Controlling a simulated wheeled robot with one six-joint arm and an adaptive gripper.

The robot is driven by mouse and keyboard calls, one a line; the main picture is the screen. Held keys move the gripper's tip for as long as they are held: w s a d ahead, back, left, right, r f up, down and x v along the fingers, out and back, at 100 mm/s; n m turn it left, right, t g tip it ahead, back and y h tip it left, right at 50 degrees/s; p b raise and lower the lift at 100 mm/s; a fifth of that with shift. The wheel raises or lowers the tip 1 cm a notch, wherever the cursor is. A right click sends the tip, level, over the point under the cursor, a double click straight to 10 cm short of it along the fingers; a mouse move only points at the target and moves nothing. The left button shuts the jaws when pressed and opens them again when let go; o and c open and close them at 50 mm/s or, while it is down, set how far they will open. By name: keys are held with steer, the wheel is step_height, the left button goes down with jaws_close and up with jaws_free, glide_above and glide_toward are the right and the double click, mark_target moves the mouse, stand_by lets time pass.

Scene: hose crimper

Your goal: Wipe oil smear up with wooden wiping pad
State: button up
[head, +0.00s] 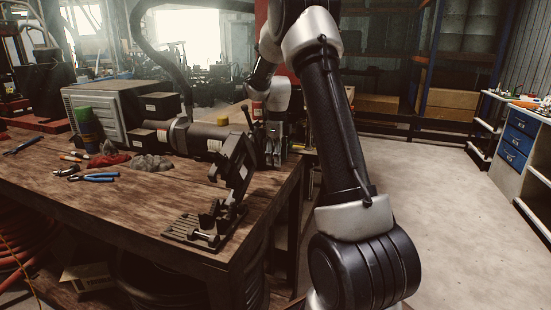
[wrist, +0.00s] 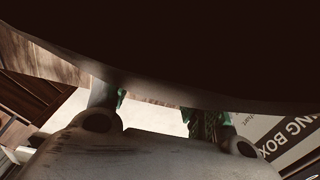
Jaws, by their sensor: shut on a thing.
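My gripper (head: 272,150) is at the far right end of the workbench, small and partly hidden among dark parts. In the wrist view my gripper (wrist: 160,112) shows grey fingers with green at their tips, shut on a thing. A large dark brown shape (wrist: 170,50) with a rounded edge fills the top of the wrist view and covers the fingertips; it appears to be the wooden wiping pad, very close to the camera. In the head view I cannot make out the pad. I cannot make out the oil smear in either view.
The wooden workbench (head: 110,215) carries a black clamp stand (head: 235,170), a grey motor (head: 205,138), a vented grey housing (head: 110,105), a green-topped can (head: 86,125), pliers (head: 88,177) and a red rag (head: 108,160). A blue drawer cabinet (head: 515,145) stands right. The floor between is clear.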

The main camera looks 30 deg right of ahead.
mark_target(273, 173)
steer(key=shift+s+d+f, duration=0.25)
steer(key=shift+s+f, duration=0.05)
steer(key=shift+f, duration=0.25)
steer(key=shift+s+a+f, duration=0.15)
steer(key=shift+s+a, duration=0.2)
steer(key=shift+a, duration=0.1)
steer(key=shift+s+a, duration=0.45)
steer(key=shift+a, duration=0.1)
steer(key=shift+s+a, duration=0.4)
steer(key=shift+a, duration=0.25)
steer(key=shift+s+a, duration=0.35)
steer(key=shift+a, duration=0.25)
steer(key=shift+w, duration=0.1)
